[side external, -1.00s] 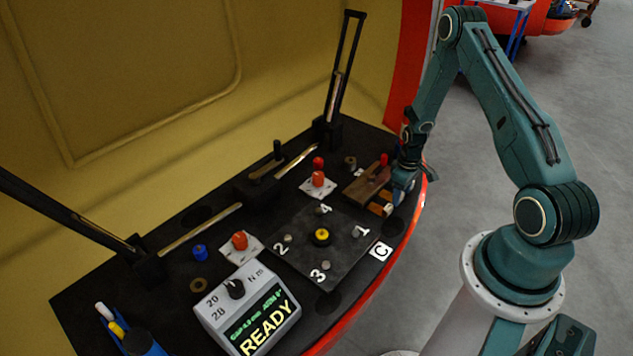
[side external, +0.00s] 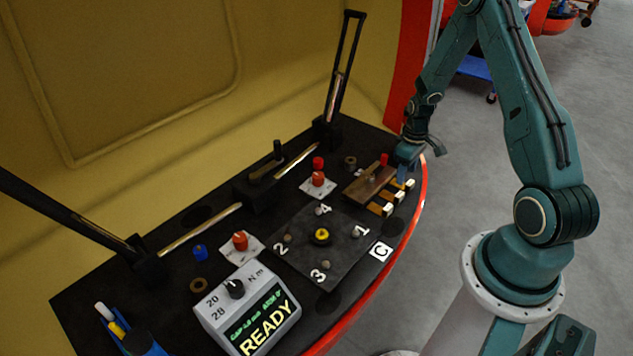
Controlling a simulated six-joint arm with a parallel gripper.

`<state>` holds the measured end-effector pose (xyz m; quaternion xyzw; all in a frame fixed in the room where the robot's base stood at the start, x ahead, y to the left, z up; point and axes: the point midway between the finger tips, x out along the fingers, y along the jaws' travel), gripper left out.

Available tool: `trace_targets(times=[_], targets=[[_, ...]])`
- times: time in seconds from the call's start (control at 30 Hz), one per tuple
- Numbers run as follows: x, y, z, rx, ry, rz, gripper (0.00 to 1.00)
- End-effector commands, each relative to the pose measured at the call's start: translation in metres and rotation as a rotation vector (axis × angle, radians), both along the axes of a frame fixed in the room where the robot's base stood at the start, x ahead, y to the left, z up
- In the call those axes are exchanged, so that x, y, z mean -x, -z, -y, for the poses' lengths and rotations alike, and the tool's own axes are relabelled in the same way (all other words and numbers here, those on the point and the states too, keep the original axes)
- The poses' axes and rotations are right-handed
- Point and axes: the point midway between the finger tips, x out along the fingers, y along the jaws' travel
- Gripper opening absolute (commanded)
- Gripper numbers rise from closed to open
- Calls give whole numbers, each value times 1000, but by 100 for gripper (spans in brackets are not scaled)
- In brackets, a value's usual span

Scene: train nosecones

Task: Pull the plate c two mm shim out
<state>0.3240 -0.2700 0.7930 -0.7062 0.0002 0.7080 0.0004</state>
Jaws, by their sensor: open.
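Plate C (side external: 338,262) is a dark square plate with corners numbered 1 to 4, a yellow-topped centre piece (side external: 321,236) and a white C tag (side external: 381,251) beside it. No shim can be made out at its edges. To its upper right, a brown holder (side external: 366,186) has orange-brown strips with white ends (side external: 387,209) sticking out toward the front edge. I cannot tell which strip is two mm. My gripper (side external: 408,165) is open, above and just behind the strips' far end; its fingertips are small and hard to make out.
A torque box (side external: 247,311) showing READY stands at the front left. Red knobs on white pads (side external: 318,180) (side external: 240,241), a blue knob (side external: 200,252) and black upright levers (side external: 345,70) stand on the black table. Its red front edge (side external: 408,235) is clear.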

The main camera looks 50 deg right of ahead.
Motion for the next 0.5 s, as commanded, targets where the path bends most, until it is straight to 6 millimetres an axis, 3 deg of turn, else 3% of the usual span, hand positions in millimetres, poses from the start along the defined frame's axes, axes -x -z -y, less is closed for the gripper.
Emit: trace_targets(times=[0.23, 0.5], targets=[[0, -33, 1, 2, 0, 1, 55], [0, -50, 0, 1, 1, 0, 55]])
